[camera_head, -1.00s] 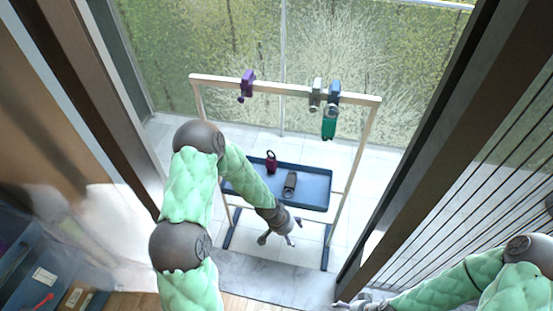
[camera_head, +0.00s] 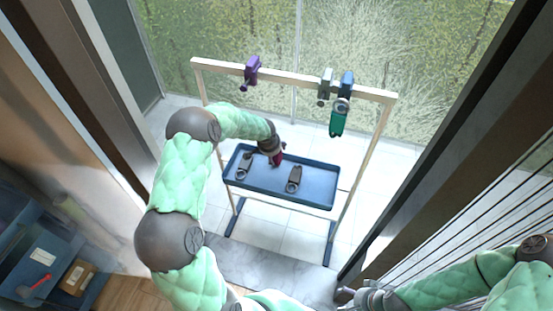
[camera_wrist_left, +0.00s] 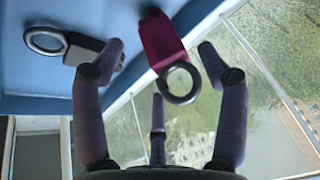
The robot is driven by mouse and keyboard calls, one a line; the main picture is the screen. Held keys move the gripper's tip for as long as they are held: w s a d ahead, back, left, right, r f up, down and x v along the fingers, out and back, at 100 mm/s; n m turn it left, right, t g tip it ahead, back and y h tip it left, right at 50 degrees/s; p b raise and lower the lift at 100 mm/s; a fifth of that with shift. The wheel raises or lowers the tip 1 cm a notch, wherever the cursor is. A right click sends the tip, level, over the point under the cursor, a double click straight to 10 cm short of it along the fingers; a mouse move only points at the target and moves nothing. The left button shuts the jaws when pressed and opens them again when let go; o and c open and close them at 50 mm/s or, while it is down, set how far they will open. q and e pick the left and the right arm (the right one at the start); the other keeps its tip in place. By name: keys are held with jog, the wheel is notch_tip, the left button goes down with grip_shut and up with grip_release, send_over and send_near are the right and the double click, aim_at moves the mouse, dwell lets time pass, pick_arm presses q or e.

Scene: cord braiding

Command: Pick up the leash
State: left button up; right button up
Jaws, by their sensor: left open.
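A dark red piece with a metal ring (camera_wrist_left: 163,42) lies on the blue tray (camera_head: 277,204); its ring sticks out toward my left gripper in the left wrist view. I cannot tell for sure which piece is the leash. My left gripper (camera_wrist_left: 162,70) is open and empty, its fingers spread either side of the red piece. In the head view the left gripper (camera_head: 277,158) is over the tray's back edge and partly hides the red piece. A dark grey ringed piece (camera_head: 244,165) lies to its left, another (camera_head: 294,178) to its right. My right gripper (camera_head: 346,296) is low at the bottom, too small to read.
A wooden frame (camera_head: 290,82) stands over the tray. A purple clamp (camera_head: 251,70), a grey clamp (camera_head: 325,86) and a blue clamp (camera_head: 346,84) sit on its top bar, with a green piece (camera_head: 338,120) below the blue one. Door posts stand on both sides.

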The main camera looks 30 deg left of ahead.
pick_arm(q)
jog(key=b+x, duration=0.2)
jog(key=x, duration=0.3)
jog(key=shift+w+f, duration=0.2)
jog(key=shift+w, duration=0.1)
jog(key=c, duration=1.4)
jog(key=shift+c, duration=0.2)
jog(key=shift+r, duration=0.15)
